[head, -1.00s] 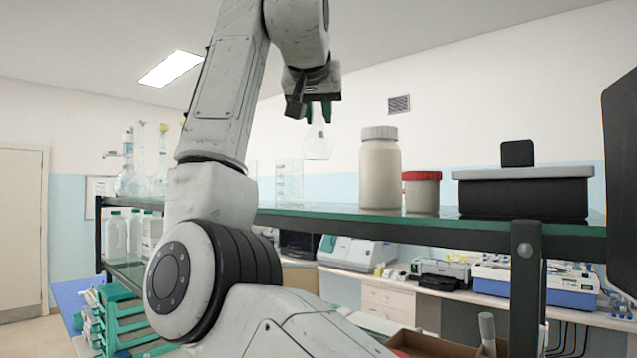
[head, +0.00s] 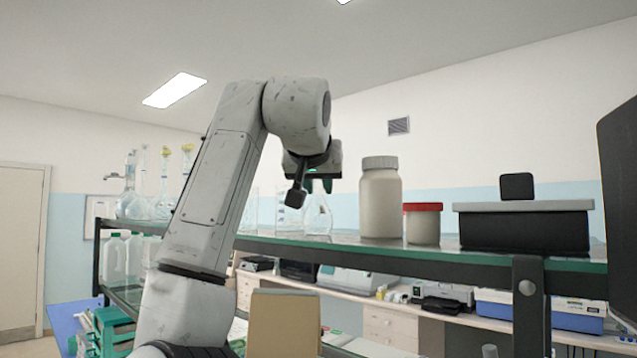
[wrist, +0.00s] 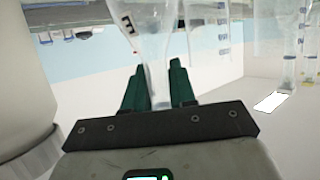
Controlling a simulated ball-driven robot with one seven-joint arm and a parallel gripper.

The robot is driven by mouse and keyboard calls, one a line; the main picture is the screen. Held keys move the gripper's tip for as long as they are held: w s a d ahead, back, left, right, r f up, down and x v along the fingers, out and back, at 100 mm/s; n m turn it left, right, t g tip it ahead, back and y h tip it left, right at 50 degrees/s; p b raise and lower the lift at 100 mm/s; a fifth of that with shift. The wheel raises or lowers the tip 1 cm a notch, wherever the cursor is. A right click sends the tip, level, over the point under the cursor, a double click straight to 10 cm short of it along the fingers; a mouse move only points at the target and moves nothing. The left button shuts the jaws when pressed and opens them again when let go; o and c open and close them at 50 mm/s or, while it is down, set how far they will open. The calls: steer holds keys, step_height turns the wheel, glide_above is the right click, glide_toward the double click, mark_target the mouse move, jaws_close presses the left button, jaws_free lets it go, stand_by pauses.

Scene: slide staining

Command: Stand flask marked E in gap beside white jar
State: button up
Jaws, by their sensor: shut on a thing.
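The flask (head: 318,220) is clear glass, upright, with a narrow neck and wide body. My gripper (head: 318,186) is shut on its neck from above. Its base is at about the height of the shelf top, between a graduated beaker (head: 290,208) on the left and the white jar (head: 380,205) on the right. I cannot tell whether it touches the shelf. The wrist view is inverted; there the flask (wrist: 152,35) runs between my green fingers (wrist: 157,88), with a dark mark like an E on its side. The white jar (wrist: 22,80) looms large at the left there.
The glass shelf (head: 440,252) also holds a red-lidded jar (head: 423,225) and a dark box with a grey lid (head: 523,228) on the right. Tall glassware (head: 140,195) stands at the far left. A bench with instruments lies below and behind.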

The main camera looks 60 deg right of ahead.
steer(key=o, duration=0.8)
steer(key=b+v, duration=0.3)
steer(key=v, duration=0.9)
steer(key=shift+b, duration=0.3)
